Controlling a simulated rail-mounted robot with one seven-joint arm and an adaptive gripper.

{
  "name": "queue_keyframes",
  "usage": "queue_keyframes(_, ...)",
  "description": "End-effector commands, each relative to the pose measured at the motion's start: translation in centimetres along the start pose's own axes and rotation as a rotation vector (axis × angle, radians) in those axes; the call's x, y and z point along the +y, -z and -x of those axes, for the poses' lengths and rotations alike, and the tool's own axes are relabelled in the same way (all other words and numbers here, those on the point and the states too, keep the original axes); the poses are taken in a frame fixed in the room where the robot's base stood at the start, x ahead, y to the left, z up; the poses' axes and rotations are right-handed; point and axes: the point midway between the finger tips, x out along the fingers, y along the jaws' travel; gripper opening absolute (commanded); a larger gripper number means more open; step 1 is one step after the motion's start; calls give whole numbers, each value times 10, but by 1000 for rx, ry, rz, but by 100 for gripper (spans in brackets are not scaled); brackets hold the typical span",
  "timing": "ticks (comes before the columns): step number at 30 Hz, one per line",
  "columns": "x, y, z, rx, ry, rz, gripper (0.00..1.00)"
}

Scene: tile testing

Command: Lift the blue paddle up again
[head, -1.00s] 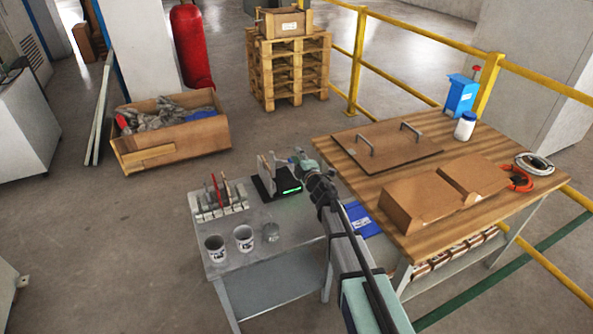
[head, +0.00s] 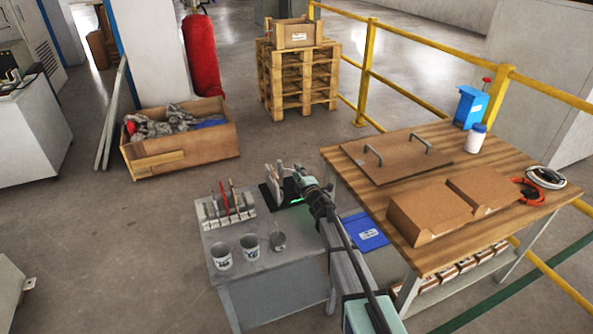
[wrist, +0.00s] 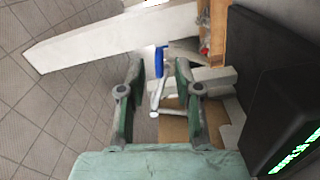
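The blue paddle (wrist: 158,61) shows in the wrist view as a small upright blue piece above a pale metal rod. It lies between the fingertips of my gripper (wrist: 158,68), with a visible gap on both sides. The fingers are apart and do not appear to touch it. In the head view my gripper (head: 301,178) is at the black testing device (head: 270,194) with the green display, on the grey table. I cannot make out the paddle in the head view. The black device also shows at the right of the wrist view (wrist: 268,60).
A rack (head: 229,206) with upright tiles stands left of the device. The wooden table (head: 430,250) with boxes is close on the right of my arm.

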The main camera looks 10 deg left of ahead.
Motion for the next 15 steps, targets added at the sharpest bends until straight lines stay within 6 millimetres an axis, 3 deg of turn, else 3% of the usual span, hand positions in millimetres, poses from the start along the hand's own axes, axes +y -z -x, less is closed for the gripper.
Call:
queue_keyframes(4, 0, 0, -12, -1, 1, 0, 33)
queue_keyframes(14, 0, 0, -14, -1, 1, 0, 33)
queue_keyframes(15, 0, 0, -14, -1, 1, 0, 30)
